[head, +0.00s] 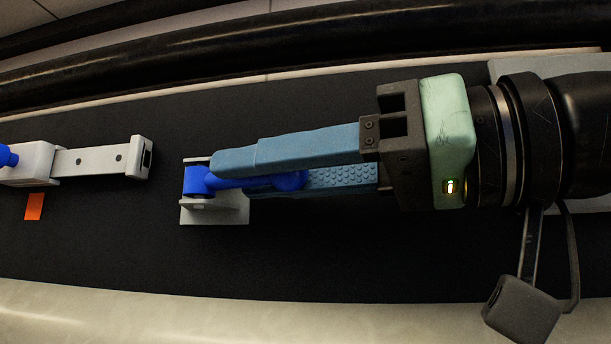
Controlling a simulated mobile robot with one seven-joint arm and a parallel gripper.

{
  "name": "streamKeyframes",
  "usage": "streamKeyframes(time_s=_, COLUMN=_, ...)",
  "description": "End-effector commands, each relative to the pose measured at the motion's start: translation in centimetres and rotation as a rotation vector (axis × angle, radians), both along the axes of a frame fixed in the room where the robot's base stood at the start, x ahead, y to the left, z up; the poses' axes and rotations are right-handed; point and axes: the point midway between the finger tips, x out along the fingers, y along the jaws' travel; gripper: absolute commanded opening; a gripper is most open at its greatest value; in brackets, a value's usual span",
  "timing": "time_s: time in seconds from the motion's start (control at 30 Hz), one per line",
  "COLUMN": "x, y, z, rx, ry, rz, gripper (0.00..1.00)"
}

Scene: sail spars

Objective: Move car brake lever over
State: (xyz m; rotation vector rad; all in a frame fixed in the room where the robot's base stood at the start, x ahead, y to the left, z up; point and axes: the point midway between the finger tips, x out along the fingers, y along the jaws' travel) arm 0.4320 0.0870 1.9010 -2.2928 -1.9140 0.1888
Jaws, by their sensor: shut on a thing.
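The brake lever is a blue handle (198,181) on a light grey bracket base (228,211), in the middle of the head view on a black surface. My gripper (262,168) reaches in from the right with two long blue padded fingers. Its fingers are shut on the blue handle, one above and one below it in the picture. The handle's rounded end (290,180) shows between the fingers. Part of the handle and bracket is hidden behind the upper finger.
A grey slotted bar (103,160) with a blue knob (7,156) lies at the left. An orange square (34,207) is below it. Black pipes (300,45) run along the back. The black surface (150,260) in front is clear, up to a pale edge (200,315).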

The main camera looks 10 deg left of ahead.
Motion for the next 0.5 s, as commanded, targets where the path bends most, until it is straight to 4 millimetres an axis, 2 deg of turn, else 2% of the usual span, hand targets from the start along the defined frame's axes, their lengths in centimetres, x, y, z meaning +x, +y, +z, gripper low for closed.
streamKeyframes(time_s=0.27, x=0.25, y=-0.07, z=-0.10, rx=0.002, ry=0.003, rz=-0.003, gripper=0.00)
streamKeyframes(time_s=0.3, x=0.24, y=-0.06, z=-0.10, rx=0.002, ry=0.003, rz=-0.003, gripper=0.39)
streamKeyframes(time_s=0.43, x=0.23, y=-0.05, z=-0.10, rx=0.002, ry=0.003, rz=-0.003, gripper=0.62)
streamKeyframes(time_s=0.5, x=0.25, y=-0.05, z=-0.10, rx=0.002, ry=0.003, rz=-0.004, gripper=0.62)
